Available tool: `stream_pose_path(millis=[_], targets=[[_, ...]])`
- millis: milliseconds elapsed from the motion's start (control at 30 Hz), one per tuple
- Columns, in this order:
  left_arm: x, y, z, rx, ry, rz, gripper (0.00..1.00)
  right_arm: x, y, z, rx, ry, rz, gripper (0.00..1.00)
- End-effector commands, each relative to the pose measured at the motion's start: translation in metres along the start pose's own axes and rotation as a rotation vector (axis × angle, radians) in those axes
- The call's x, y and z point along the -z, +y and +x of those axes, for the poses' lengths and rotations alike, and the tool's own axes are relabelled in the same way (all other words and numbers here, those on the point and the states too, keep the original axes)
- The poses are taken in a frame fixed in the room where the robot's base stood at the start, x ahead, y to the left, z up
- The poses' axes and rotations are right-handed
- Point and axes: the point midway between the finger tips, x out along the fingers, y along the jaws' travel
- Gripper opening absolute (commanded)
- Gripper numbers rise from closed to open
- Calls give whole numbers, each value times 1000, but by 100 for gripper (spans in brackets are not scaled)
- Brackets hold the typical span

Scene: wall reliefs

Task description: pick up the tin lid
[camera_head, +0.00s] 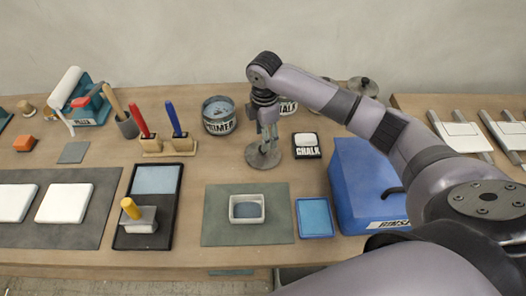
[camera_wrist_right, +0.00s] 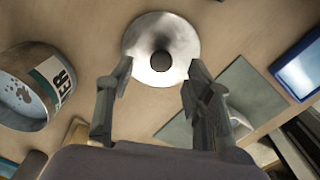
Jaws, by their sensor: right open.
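The tin lid (camera_head: 262,159) is a round grey metal disc lying on the wooden table near its middle. In the right wrist view the lid (camera_wrist_right: 178,35) shows a shiny face with a dark round knob at its centre. My right gripper (camera_head: 268,137) points down over the lid in the head view. In the wrist view its two fingers (camera_wrist_right: 160,72) are spread apart with nothing between them, and the lid is just beyond their tips. I cannot tell the exact gap in height. My left gripper is not in view.
An open primer tin (camera_head: 219,127) stands left of the lid. A small chalk box (camera_head: 306,146) is close on its right, and a blue case (camera_head: 365,180) farther right. A green mat (camera_head: 218,224) with a white tray (camera_head: 247,208) lies in front. Brushes (camera_head: 178,118) stand farther left.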

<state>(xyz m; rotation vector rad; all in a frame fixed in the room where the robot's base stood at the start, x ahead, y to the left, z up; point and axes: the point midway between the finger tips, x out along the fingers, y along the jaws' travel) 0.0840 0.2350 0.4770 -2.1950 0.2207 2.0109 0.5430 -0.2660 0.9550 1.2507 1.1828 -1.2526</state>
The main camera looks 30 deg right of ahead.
Motion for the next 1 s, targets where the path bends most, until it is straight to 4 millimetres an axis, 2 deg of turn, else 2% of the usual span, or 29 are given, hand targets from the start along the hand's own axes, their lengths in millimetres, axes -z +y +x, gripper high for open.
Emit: stream_pose_path(millis=[167,333,500,767,1000], targets=[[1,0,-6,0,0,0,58,1,-1,11,3,0,0,47],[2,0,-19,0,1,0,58,6,-4,35,4,0,-1,47],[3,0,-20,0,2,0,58,4,-3,54,1,-1,0,47],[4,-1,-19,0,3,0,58,4,-2,57,-2,0,-1,47],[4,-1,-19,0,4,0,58,4,-2,56,-2,-1,-1,31]])
